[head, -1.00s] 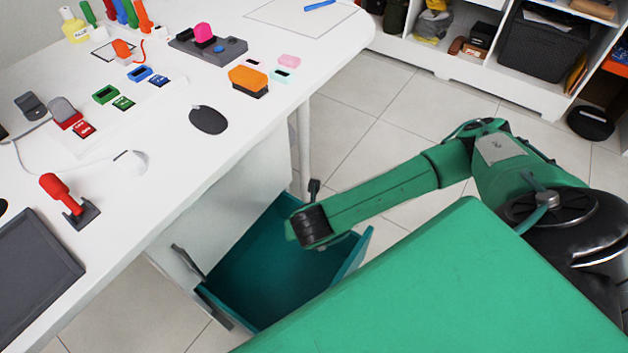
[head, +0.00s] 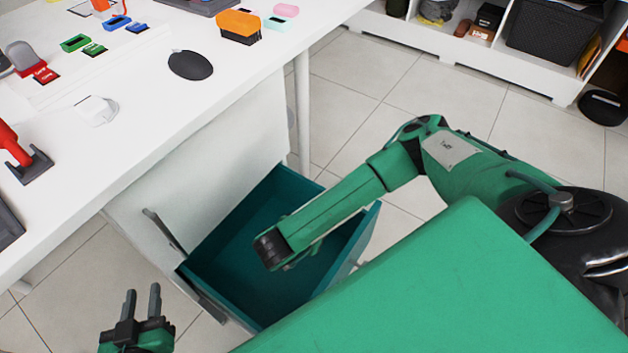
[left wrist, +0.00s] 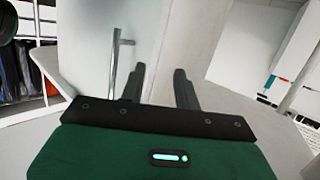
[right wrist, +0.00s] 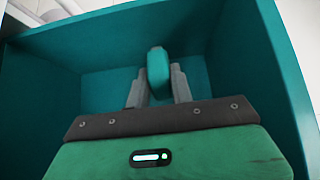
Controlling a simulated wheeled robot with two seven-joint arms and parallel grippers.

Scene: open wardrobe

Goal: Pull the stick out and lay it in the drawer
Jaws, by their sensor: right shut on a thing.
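The teal drawer (head: 225,265) is pulled open under the desk. My right arm reaches over it in the head view, and its fingers are hidden there. In the right wrist view my right gripper (right wrist: 158,78) is shut on a teal, rounded, stick-like thing (right wrist: 158,70), held upright between the fingers with the drawer's walls (right wrist: 45,75) around it. Whether it touches the drawer cannot be told. My left gripper (head: 142,292) is open and empty at the lower left of the head view, below the desk edge; it also shows in the left wrist view (left wrist: 159,75).
A grey bar handle (head: 164,231) sticks out from the cabinet left of the drawer. Tiled floor is clear beyond my right arm.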

